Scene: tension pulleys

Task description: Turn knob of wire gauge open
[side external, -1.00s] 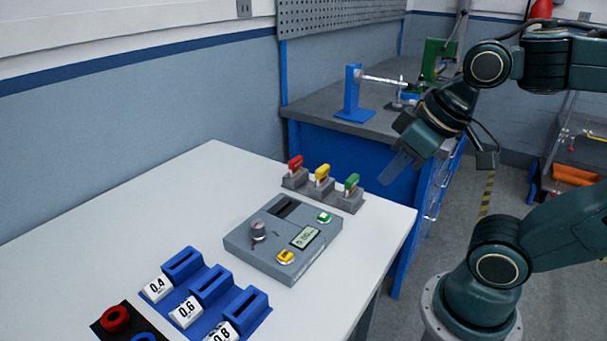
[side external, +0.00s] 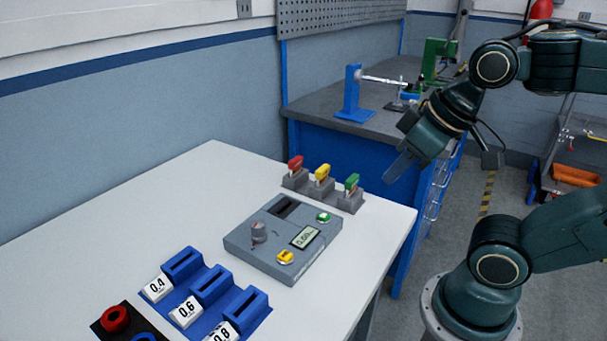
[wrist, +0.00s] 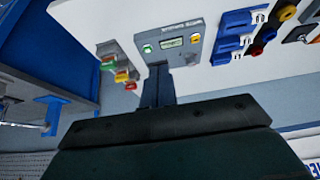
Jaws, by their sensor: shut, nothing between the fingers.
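The wire gauge (side external: 262,258) is a grey box on the white table. It has a grey knob (side external: 259,232) on its left part, a dark slot, a display (side external: 306,237), a green button (side external: 324,217) and a yellow button (side external: 285,257). My gripper (side external: 392,172) is shut and empty, in the air to the right of the gauge and apart from it. In the wrist view my shut fingers (wrist: 158,88) point toward the gauge (wrist: 166,32) and cover part of it.
Red, yellow and green-handled pieces in grey holders (side external: 322,188) stand behind the gauge. Blue slotted blocks (side external: 212,290) with number labels stand in front left. A blue workbench (side external: 345,160) is behind the table.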

